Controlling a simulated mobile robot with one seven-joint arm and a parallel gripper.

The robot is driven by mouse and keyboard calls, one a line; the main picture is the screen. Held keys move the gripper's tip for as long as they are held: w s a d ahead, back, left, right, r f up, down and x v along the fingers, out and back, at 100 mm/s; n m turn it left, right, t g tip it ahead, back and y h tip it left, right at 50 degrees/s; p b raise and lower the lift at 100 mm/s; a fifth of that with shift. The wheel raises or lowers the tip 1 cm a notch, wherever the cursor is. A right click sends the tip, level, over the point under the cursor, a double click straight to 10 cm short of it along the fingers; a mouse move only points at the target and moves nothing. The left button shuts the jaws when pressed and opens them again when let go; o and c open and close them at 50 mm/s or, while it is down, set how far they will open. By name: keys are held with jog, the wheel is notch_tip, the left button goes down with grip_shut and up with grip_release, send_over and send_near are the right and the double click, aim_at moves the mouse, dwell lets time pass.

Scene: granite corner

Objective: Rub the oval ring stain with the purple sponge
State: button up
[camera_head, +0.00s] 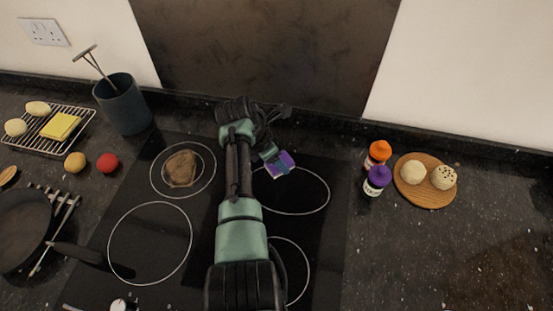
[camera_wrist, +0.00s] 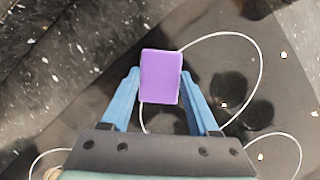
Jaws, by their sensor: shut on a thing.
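My gripper (camera_head: 273,157) is shut on the purple sponge (camera_head: 284,162), over the rear right ring of the black hob. In the wrist view, the sponge (camera_wrist: 160,75) sits between the two blue fingers of my gripper (camera_wrist: 160,88), near one side of the ring's white outline. I cannot tell whether the sponge touches the glass. A brown irregular patch (camera_head: 181,168) lies inside the rear left ring, left of my arm. I cannot tell for sure which mark is the oval ring stain. My arm hides part of the hob's middle.
Orange-capped (camera_head: 377,153) and purple-capped (camera_head: 377,180) bottles stand right of the hob, beside a round wooden board (camera_head: 425,196) with two balls. A dark utensil pot (camera_head: 122,103), a wire rack (camera_head: 45,128) and a black pan (camera_head: 25,230) are at left. The right front counter is clear.

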jog(key=shift+w+r+p, duration=0.15)
jog(key=shift+r+p, duration=0.35)
jog(key=shift+p, duration=0.2)
notch_tip(320, 180, up, 5)
jog(key=p, duration=0.4)
jog(key=shift+f+p, duration=0.2)
jog(key=shift+p, duration=0.15)
notch_tip(320, 180, up, 3)
jog(key=p, duration=0.3)
jog(key=shift+r, duration=0.1)
